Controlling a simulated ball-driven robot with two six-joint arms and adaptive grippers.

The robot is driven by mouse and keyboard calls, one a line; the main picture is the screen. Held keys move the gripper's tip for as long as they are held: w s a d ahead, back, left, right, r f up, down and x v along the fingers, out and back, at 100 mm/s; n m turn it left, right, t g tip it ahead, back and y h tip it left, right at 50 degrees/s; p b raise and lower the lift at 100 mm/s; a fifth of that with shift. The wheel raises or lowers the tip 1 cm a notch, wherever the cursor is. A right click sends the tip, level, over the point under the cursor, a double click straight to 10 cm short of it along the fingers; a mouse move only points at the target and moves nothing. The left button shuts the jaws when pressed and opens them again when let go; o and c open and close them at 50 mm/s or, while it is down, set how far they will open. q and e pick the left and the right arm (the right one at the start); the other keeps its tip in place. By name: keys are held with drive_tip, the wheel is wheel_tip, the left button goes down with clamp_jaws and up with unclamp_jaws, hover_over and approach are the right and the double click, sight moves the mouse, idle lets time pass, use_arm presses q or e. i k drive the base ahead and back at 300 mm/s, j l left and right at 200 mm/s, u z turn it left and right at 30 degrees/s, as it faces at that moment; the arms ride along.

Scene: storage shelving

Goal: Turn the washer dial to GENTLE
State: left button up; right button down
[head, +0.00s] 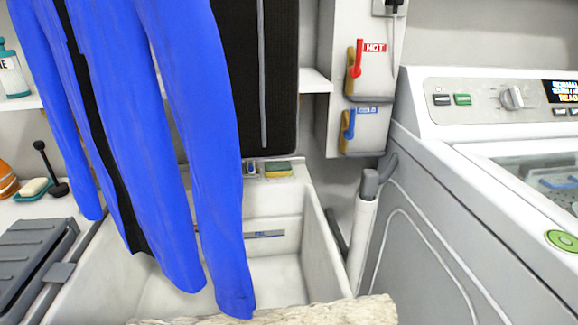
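The washer (440,230) is white and stands at the right, partly cut off by the picture's edge. Its dial (513,98) is a silver-grey knob on the sloped control panel (465,115) at the upper right. Small marks ring the dial, but its labels are too small to read. A dark display (565,91) with lit text sits to the right of the dial, cut off by the edge; its text is only partly legible. A dark button and a green button (462,99) are left of the dial. Neither of my grippers shows in the head view.
Blue hanging cloth (170,130) fills the left foreground over a white sink (325,245). A panel with red HOT (355,60) and blue (349,125) levers stands between sink and washer. A grey-topped pipe (362,220) stands beside the washer. A green disc (562,241) is on the washer top.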

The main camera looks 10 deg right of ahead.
sight(511, 99)
drive_tip(key=z, duration=1.4)
